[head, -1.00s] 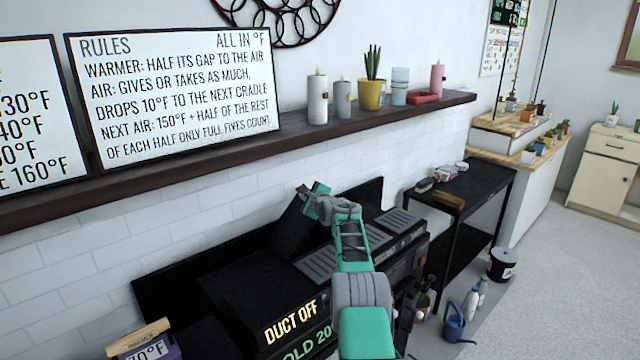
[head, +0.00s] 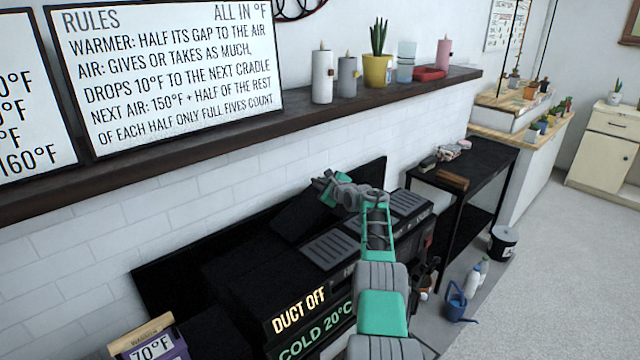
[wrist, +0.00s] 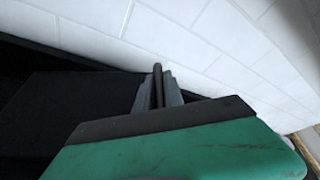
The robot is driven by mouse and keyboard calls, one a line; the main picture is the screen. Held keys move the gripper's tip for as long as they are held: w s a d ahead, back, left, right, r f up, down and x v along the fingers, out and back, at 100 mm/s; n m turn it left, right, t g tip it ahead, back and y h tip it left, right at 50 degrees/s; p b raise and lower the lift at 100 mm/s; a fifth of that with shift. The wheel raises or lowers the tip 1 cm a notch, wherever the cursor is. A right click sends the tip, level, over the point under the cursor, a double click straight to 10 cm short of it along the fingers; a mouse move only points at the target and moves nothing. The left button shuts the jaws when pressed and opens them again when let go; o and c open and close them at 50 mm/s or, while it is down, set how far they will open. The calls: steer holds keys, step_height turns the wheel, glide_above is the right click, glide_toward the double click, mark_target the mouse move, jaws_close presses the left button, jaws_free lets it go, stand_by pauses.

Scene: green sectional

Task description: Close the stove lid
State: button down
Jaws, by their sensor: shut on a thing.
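The black stove (head: 330,250) stands against the white tiled wall, with ribbed grey plates on its top. Its dark stove lid (head: 298,216) is raised at a slant near the back, in the head view. My gripper (head: 328,184) is at the lid's upper right edge, shut on it. In the wrist view the grey fingers (wrist: 161,90) are close together beyond the green gripper body, with a thin dark edge between them. The exact contact is too small and dark to make out.
A dark shelf (head: 200,146) with candles and a potted plant (head: 378,62) runs above the stove. A black side table (head: 478,182) stands to the right. A blue watering can (head: 457,303) and bottles are on the floor. Open floor lies at the right.

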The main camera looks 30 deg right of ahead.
steer(key=shift+f, duration=0.3)
steer(key=c, duration=1.5)
jaws_free()
steer(key=shift+s+d+r, duration=0.1)
steer(key=shift+d, duration=0.05)
steer(key=shift+o, duration=0.2)
steer(key=shift+s+r, duration=0.1)
steer(key=shift+s+r, duration=0.2)
steer(key=shift+s, duration=0.4)
steer(key=shift+b+v, duration=0.55)
steer(key=shift+v, duration=2.6)
